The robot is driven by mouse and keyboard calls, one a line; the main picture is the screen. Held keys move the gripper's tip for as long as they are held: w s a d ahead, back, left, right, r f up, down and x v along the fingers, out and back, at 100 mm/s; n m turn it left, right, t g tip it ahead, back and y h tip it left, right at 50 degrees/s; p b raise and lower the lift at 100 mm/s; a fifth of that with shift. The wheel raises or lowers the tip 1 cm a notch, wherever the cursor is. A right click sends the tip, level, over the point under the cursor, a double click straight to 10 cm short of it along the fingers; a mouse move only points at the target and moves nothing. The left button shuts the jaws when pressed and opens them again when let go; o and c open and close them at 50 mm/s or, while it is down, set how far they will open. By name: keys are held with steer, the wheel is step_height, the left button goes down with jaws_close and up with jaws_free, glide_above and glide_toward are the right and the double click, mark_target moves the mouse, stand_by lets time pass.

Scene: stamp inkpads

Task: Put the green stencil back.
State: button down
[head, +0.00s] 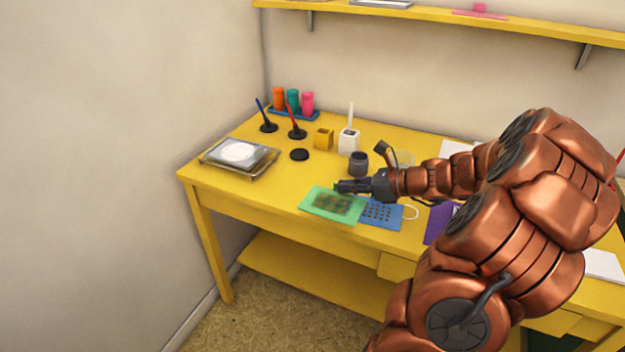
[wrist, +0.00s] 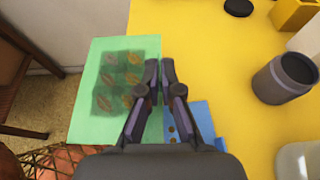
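The green stencil (head: 315,200) is a flat sheet with a dark, see-through middle and leaf-shaped cut-outs. In the wrist view, the green stencil (wrist: 90,125) lies at the left and covers the table's front edge, with floor beside it. My gripper (head: 342,186) is low over the front of the yellow table. In the wrist view, my gripper (wrist: 160,66) has its fingers close together at the stencil's right edge and appears shut on it. The stencil appears a little above the table. A blue stencil with holes (head: 380,212) lies beside it, partly behind my fingers.
A dark grey cup (head: 358,163), white holder (head: 348,141), yellow block (head: 323,138) and black disc (head: 299,154) stand behind my gripper. A tray with an inkpad (head: 240,155) is at the left. A purple sheet (head: 437,222) lies right. Table between tray and stencil is clear.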

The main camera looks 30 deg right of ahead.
glide_above(319, 180)
steer(key=shift+f, duration=0.75)
step_height(319, 180, down, 4)
steer(key=shift+d+r+b, duration=0.1)
steer(key=shift+r+b, duration=0.15)
steer(key=shift+b, duration=0.05)
steer(key=c, duration=1.3)
jaws_free()
steer(key=v, duration=1.2)
steer(key=shift+p, duration=0.4)
